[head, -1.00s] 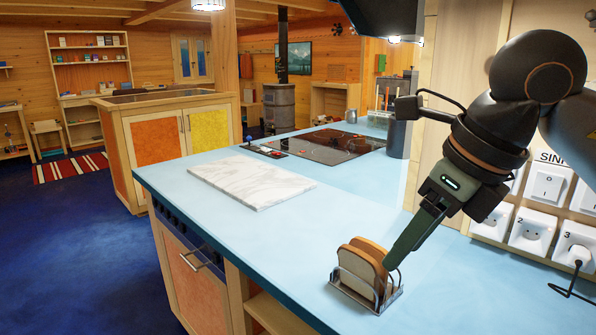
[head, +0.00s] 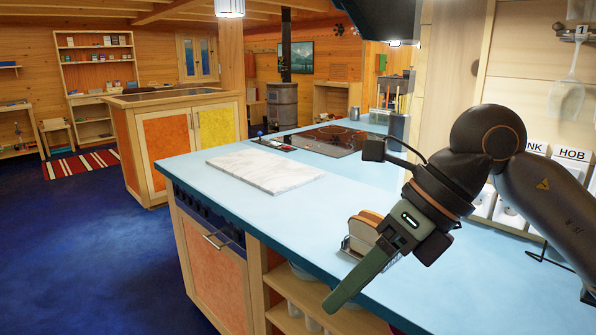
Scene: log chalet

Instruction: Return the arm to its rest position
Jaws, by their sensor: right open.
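My right arm comes in from the right edge of the head view. Its gripper (head: 334,300) points down and to the left and appears in front of the counter's front edge. It is open and holds nothing that I can see; the fingers overlap from this angle. A toast rack (head: 349,251) with slices of bread (head: 364,229) stands on the blue counter (head: 232,196), behind the gripper and partly hidden by it. My left gripper is not in view.
A white marble board (head: 266,171) lies on the counter, with a dark hob (head: 328,140) behind it. Switches and sockets (head: 485,203) line the wall at right. Open shelves (head: 290,314) sit below the counter. The blue floor (head: 95,250) at left is clear.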

